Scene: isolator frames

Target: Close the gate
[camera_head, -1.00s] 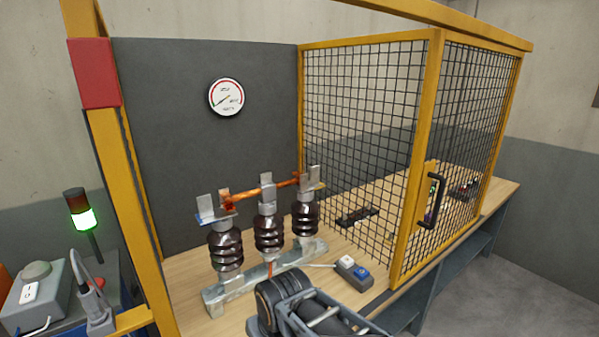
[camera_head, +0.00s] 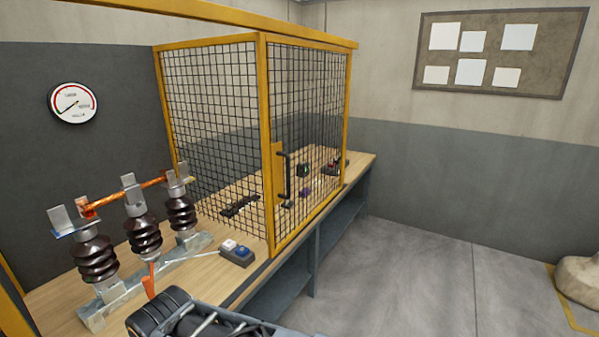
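The gate (camera_head: 267,150) is a yellow-framed black mesh panel with a dark handle (camera_head: 285,174) on its front edge. It stands open along the right part of the bench, and I see through its mesh. To its left, the isolator (camera_head: 140,232) has several brown ribbed insulators on a grey base, with an orange copper bar across the top. Part of my arm shows at the bottom edge, left of the handle and apart from it. My gripper's fingertips are not in view.
A small box with a white and a blue button (camera_head: 238,252) sits on the wooden bench (camera_head: 207,271) near the gate's foot. A round gauge (camera_head: 73,103) hangs on the dark back panel. The grey floor (camera_head: 420,290) to the right is clear, with a pale object (camera_head: 580,280) at its far right.

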